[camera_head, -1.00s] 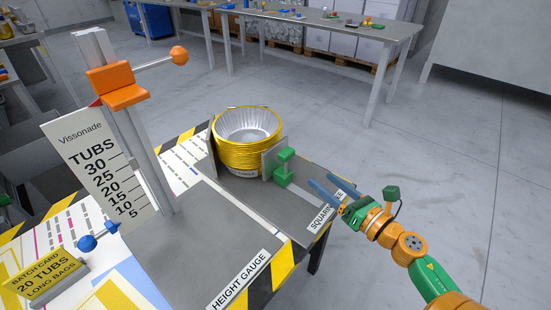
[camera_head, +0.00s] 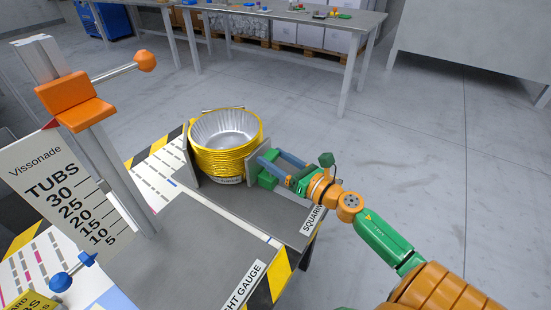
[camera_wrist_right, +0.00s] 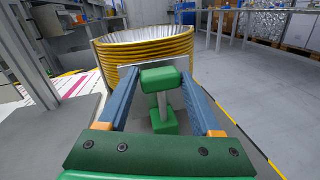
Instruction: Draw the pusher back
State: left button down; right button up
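The pusher is a grey upright plate (camera_head: 256,154) with a green handle (camera_head: 267,181) on its near side. It stands against or close to a stack of gold-rimmed foil tubs (camera_head: 224,160); I cannot tell whether they touch. In the right wrist view the handle (camera_wrist_right: 164,80) is a green knob on a post with a green foot. My right gripper (camera_head: 270,160) is at the handle, its blue fingers spread on either side. In the wrist view the gripper (camera_wrist_right: 158,74) shows gaps between fingers and knob. My left gripper is not in view.
A height gauge with an orange slider (camera_head: 75,103) and a TUBS scale board (camera_head: 62,187) stands at the left. A second upright plate (camera_head: 190,152) is left of the tubs. The grey bench top (camera_head: 190,250) in front is clear.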

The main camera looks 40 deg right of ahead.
grip_shut()
dwell(1.2)
